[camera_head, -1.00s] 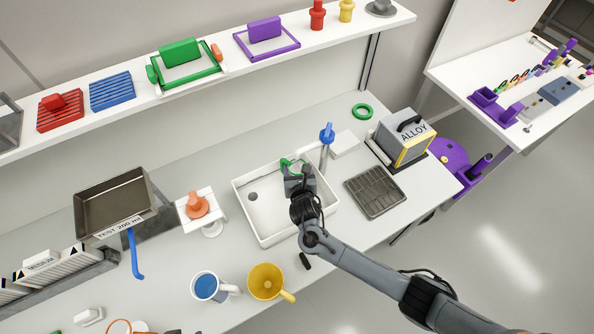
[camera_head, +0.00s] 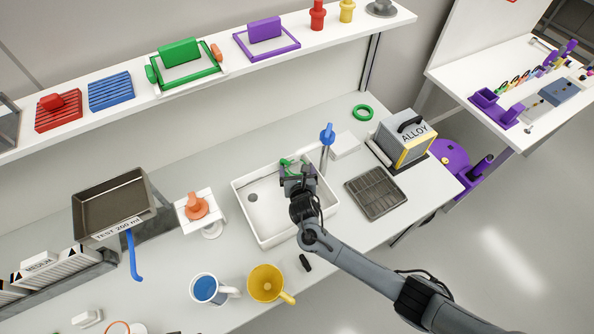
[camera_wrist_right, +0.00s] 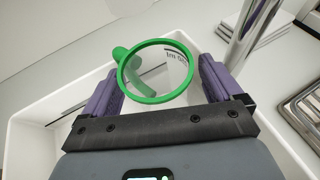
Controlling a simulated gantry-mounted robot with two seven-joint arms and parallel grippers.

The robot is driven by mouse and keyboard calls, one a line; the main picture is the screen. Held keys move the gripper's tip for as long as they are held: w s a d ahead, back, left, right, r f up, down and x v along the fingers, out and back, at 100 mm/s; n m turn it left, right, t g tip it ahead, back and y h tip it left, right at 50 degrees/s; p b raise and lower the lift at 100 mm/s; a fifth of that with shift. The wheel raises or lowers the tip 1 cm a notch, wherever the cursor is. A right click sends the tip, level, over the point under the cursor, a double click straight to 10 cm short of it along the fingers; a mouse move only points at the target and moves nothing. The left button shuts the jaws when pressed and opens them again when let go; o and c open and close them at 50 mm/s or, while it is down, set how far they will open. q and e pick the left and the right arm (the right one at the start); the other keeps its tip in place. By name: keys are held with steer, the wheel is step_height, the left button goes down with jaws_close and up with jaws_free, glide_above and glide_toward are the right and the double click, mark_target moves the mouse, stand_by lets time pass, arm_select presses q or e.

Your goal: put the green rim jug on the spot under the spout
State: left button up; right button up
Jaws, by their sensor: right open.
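The green rim jug (camera_wrist_right: 158,72) is clear, with a green rim and green handle. In the right wrist view it stands between the two purple fingers of my right gripper (camera_wrist_right: 158,88), with gaps at both sides. My right gripper (camera_head: 297,172) is open over the white basin. In the head view the jug's green rim and handle (camera_head: 288,163) show just beyond it; its lower part is hidden. The tap (camera_head: 327,140) with a blue top stands at the basin's back right, and its metal post (camera_wrist_right: 250,30) rises beside the jug. The spot under the spout cannot be made out.
The white basin (camera_head: 244,205) has walls around the jug. A dark drying rack (camera_head: 376,192) and the ALLOY box (camera_head: 402,137) stand to the right. A blue-filled mug (camera_head: 206,289) and a yellow mug (camera_head: 266,282) stand in front.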

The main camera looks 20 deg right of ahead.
steer(key=shift+s+r, duration=0.2)
steer(key=shift+r, duration=0.05)
steer(key=p+v, duration=0.3)
steer(key=v, duration=0.8)
steer(key=shift+s, duration=0.3)
steer(key=shift+a, duration=0.15)
